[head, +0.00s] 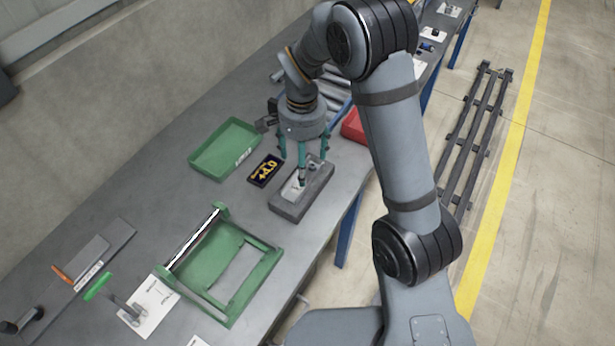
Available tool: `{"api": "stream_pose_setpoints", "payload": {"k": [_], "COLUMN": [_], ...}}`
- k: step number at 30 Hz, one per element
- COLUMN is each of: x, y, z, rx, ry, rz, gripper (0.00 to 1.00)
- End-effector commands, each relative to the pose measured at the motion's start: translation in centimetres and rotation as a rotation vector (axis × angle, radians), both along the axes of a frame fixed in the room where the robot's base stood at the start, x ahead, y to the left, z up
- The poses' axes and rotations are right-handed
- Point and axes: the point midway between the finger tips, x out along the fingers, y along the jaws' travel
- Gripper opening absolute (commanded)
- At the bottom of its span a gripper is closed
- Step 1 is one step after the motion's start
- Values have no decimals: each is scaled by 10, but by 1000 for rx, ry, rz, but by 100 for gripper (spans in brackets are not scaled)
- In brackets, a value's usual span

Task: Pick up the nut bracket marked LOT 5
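My gripper (303,166) points down over a grey block (285,207) on the bench, its teal fingers spread apart. A small light metal part (313,167) and a white label or plate (292,188) show on the block, close to the fingertips and partly covered by them. I cannot tell whether the fingers touch the part. I cannot read LOT 5 anywhere, so I cannot tell which thing is the nut bracket it marks. A metal bracket-like part (127,309) lies on a white card (152,306) at the lower left; its print is too small to read.
A green frame (237,303) fills the bench's front. The bench edge runs close on the block's right.

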Motion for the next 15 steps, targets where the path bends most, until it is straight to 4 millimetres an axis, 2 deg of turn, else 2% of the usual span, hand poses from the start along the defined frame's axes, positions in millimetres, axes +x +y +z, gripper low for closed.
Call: {"api": "stream_pose_setpoints", "payload": {"k": [7,15], "x": [0,1], "y": [-5,-10], "z": [-19,-56], "rx": [-2,-1], "ry": [4,3], "rz": [-2,-1], "gripper": [76,76]}}
